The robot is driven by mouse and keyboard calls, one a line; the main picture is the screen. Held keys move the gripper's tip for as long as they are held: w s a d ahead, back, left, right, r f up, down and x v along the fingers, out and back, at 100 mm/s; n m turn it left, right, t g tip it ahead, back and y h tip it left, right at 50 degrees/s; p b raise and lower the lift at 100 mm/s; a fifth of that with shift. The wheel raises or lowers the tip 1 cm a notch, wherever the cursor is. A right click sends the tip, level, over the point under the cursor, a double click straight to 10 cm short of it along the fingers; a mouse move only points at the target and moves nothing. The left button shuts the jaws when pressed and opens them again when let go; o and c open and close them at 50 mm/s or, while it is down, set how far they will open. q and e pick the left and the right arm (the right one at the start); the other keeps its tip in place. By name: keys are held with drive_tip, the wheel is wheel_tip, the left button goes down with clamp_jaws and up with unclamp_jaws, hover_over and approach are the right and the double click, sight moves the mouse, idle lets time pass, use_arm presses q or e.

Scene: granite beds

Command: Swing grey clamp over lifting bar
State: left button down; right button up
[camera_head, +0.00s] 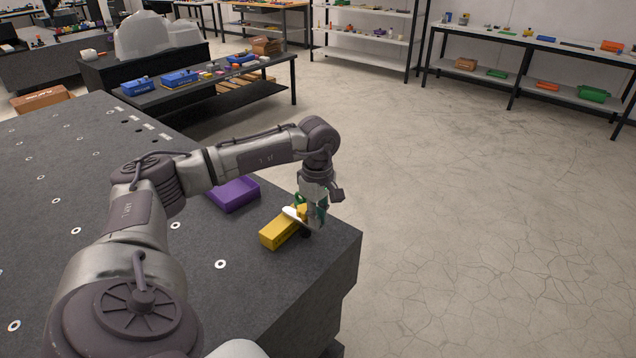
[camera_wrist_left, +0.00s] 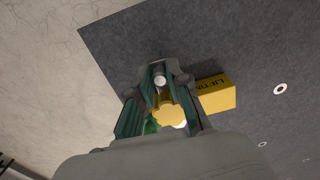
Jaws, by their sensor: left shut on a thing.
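The yellow lifting bar (camera_head: 279,232) lies on the dark granite bed near its right corner. In the left wrist view the bar (camera_wrist_left: 216,96) shows part of its lettering. My left gripper (camera_head: 316,216) points down at the bar's right end. A pale piece, which looks like the grey clamp (camera_head: 291,213), reaches from the gripper across the bar's top; I cannot tell if it touches. In the left wrist view the gripper (camera_wrist_left: 160,108) has a yellow rounded piece and a pale round end between its fingers. The fingers hide most of the clamp.
A purple block (camera_head: 235,193) lies on the granite bed (camera_head: 200,285) behind the lifting bar. The bed's right edge is close to the gripper. A low table with blue bins (camera_head: 181,77) and shelves stand farther back. The floor to the right is clear.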

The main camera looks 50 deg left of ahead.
use_arm(q)
drive_tip(key=shift+r, duration=0.1)
drive_tip(key=c, duration=1.4)
unclamp_jaws()
wheel_tip(320, 180, up, 12)
drive_tip(key=shift+d, duration=0.1)
